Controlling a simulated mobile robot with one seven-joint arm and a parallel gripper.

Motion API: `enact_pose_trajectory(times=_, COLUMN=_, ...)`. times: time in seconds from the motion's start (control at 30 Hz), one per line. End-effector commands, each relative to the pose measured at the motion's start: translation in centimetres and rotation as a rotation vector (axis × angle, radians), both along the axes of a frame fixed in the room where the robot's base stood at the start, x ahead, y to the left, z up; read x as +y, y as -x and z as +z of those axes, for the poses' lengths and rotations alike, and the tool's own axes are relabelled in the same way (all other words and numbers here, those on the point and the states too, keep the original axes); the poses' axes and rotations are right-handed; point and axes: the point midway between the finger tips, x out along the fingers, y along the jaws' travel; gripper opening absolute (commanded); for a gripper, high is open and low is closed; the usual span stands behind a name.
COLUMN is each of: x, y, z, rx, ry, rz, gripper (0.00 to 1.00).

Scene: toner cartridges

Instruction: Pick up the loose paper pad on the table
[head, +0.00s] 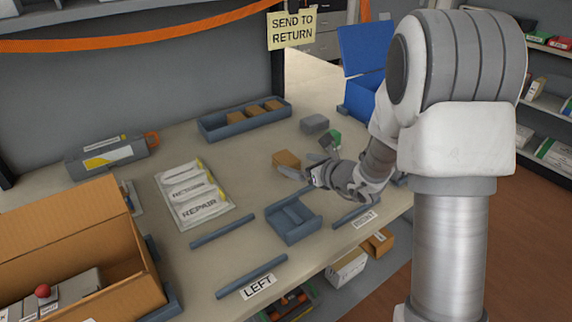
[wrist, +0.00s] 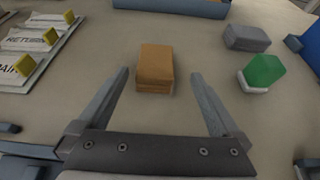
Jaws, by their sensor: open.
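The loose paper pad is a small tan-brown block (head: 287,159) lying flat on the table. It also shows in the wrist view (wrist: 155,66), upper centre, between the lines of my two fingers and nearer the left one. My gripper (wrist: 160,73) is open, one finger on each side of the pad, with gaps on both sides. In the head view my gripper (head: 304,158) is at the pad, just to its right and front. How high the fingertips are above the table is hard to tell. Nothing is held.
A green-and-white item (wrist: 264,72) and a grey block (wrist: 247,38) stand right of the pad. A blue-grey tray (head: 207,133) with several tan pads is behind. A low grey holder (head: 293,236) sits in front. A sorting board (head: 214,215) and an open carton (head: 70,240) are left.

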Motion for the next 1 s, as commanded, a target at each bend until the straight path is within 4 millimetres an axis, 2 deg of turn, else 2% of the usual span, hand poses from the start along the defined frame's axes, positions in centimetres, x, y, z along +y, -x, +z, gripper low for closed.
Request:
enact_pose_trajectory(times=0.3, x=2.9, y=-2.9, z=-1.7, rx=-0.001, ry=0.000, rz=0.002, gripper=1.00)
enact_pose_trajectory(times=0.63, x=3.2, y=-3.5, z=-1.8, rx=0.000, ry=-0.001, rz=0.000, gripper=1.00)
enact_pose_trajectory(times=1.0, x=3.2, y=-3.5, z=-1.8, rx=-0.001, ry=-0.001, rz=0.001, gripper=0.33)
